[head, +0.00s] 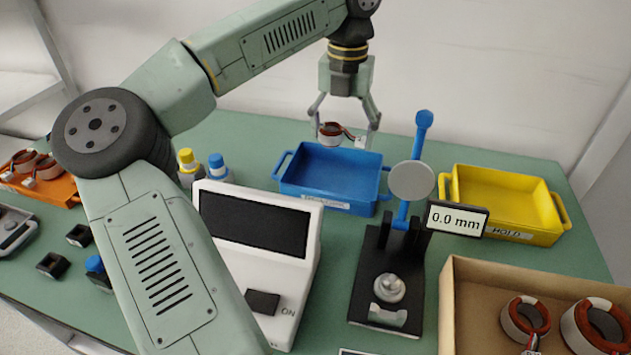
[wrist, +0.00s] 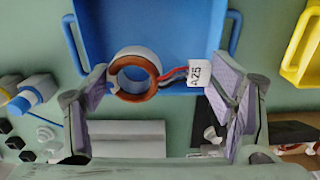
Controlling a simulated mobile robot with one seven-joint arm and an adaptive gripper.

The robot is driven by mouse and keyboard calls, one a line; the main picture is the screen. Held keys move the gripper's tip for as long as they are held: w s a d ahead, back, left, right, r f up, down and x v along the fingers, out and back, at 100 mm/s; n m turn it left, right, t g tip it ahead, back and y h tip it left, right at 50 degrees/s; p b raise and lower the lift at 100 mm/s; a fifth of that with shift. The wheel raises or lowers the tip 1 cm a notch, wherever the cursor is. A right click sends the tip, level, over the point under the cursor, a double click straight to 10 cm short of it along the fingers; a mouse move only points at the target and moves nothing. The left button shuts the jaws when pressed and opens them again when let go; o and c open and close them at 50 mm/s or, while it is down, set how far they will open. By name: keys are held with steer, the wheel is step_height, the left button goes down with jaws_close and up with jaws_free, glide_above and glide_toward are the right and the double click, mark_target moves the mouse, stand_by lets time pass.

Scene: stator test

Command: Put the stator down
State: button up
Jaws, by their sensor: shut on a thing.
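My gripper (head: 345,124) is shut on a stator (head: 331,130), a small ring with copper windings and a white outer part. The wrist view shows the stator (wrist: 134,74) between the fingers of my gripper (wrist: 160,86), close to the left finger. The blue tray (wrist: 88,42) lies below. Its visible inside is empty, and its front label is not readable.
A yellow tray (head: 505,200) stands right of the blue one. A gauge stand (head: 388,290) with a 0.0 mm display (head: 457,219) and a white tester (head: 262,265) stand in front. A cardboard box (head: 465,315) and an orange tray (head: 57,190) hold stators. Two bottles (head: 217,168) stand left.

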mark_target(335, 184)
steer(key=shift+a+f, duration=0.1)
steer(key=shift+a, duration=0.2)
steer(key=shift+a+f+p, duration=0.15)
steer(key=shift+f+p, duration=0.8)
steer(key=shift+f, duration=4.15)
steer(key=o, duration=1.2)
steer(key=shift+o, duration=0.2)
step_height(335, 184, up, 12)
steer(key=shift+r+b, duration=0.2)
steer(key=shift+b, duration=0.95)
